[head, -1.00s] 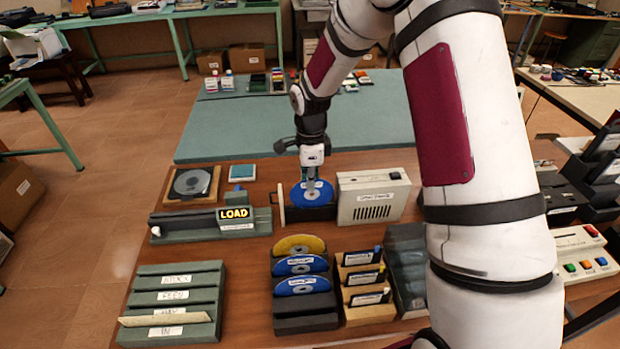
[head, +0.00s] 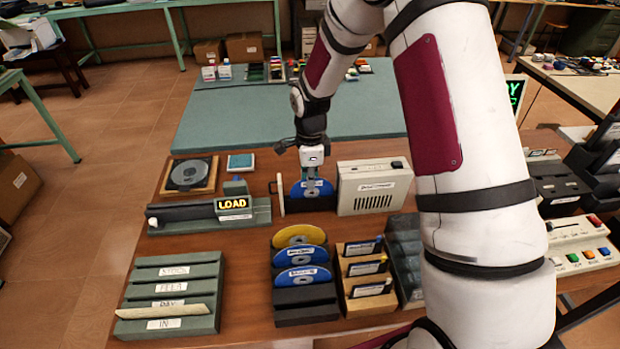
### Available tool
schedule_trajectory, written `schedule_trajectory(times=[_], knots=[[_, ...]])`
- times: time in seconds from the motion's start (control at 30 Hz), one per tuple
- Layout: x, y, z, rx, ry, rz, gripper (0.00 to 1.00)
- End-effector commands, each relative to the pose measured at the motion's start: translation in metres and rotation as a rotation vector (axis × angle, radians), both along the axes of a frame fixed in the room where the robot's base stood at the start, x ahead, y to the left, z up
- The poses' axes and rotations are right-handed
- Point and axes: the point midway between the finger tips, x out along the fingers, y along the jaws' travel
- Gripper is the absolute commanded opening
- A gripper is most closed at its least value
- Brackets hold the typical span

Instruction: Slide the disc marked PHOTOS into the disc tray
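A blue disc (head: 322,188) stands upright at the dark disc tray (head: 318,205), beside the beige drive box. Its label is too small to read, and its lower part is hidden by the tray. My gripper (head: 311,178) points down at the top of this disc, with its narrow fingers closed on the upper edge. The disc rack (head: 306,317) holds a yellow disc (head: 299,234) and two blue discs, one behind (head: 300,259) and one in front (head: 303,276). The front slot of the rack is empty.
The beige drive box (head: 374,187) stands close right of the tray. A lever unit with a LOAD sign (head: 235,204) is to the left. A wooden holder with cartridges (head: 367,268) and a green sorter (head: 170,297) are in front. The teal mat (head: 250,115) behind is mostly clear.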

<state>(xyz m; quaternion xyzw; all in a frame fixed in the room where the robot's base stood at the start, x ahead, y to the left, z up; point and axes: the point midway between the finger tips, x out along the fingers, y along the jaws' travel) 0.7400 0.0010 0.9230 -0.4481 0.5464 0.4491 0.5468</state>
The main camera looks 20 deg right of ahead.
Motion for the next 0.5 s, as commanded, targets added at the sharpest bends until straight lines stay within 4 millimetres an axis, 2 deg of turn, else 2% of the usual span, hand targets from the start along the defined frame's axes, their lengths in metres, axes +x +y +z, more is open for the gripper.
schedule_trajectory(times=[0.3, 0.33, 0.43, 0.5], knots=[[0.0000, -0.0001, 0.0001, 0.000, 0.000, 0.000, 0.00], [0.0000, 0.0000, 0.0001, 0.000, 0.000, 0.000, 0.04], [0.0001, 0.0000, 0.0001, 0.000, 0.000, 0.000, 0.27], [0.0001, 0.0000, 0.0002, 0.000, 0.000, 0.000, 0.28]])
